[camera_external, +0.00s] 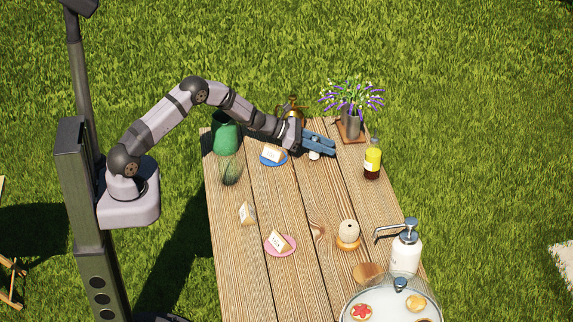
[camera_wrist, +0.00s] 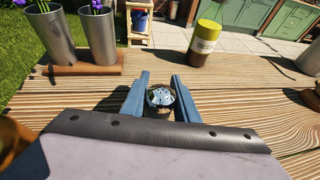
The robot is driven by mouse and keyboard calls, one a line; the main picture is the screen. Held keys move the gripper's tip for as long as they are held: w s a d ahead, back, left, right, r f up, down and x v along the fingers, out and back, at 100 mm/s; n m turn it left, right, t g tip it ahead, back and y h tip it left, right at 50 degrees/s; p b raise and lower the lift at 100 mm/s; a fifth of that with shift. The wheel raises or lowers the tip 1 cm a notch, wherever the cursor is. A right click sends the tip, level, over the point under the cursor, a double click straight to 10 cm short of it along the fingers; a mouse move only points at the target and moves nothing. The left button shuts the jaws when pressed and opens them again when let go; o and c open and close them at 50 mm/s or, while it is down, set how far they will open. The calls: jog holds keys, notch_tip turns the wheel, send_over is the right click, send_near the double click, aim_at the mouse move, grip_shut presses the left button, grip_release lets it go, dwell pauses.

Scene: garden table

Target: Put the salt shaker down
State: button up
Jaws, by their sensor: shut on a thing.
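The salt shaker (camera_wrist: 160,98) shows in the wrist view as a round metal top with holes, between the two blue fingers of my gripper (camera_wrist: 160,88). In the external view my gripper (camera_external: 320,145) is low over the far part of the wooden table, shut on the shaker. A small pale part of the salt shaker (camera_external: 314,155) shows below the fingers there. The shaker looks upright. Its lower body is mostly hidden, and I cannot tell whether its base touches the table.
A yellow-capped bottle (camera_external: 372,160) stands right of my gripper. A flower vase (camera_external: 351,125) on a wooden base is behind it. The table planks (camera_external: 310,190) in front are clear.

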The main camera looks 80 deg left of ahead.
jog(key=shift+f, duration=0.2)
jog(key=o, duration=1.1)
jog(key=shift+s+r, duration=0.1)
jog(key=shift+r, duration=0.15)
jog(key=b+v, duration=0.2)
jog(key=v, duration=1)
jog(key=shift+b, duration=0.35)
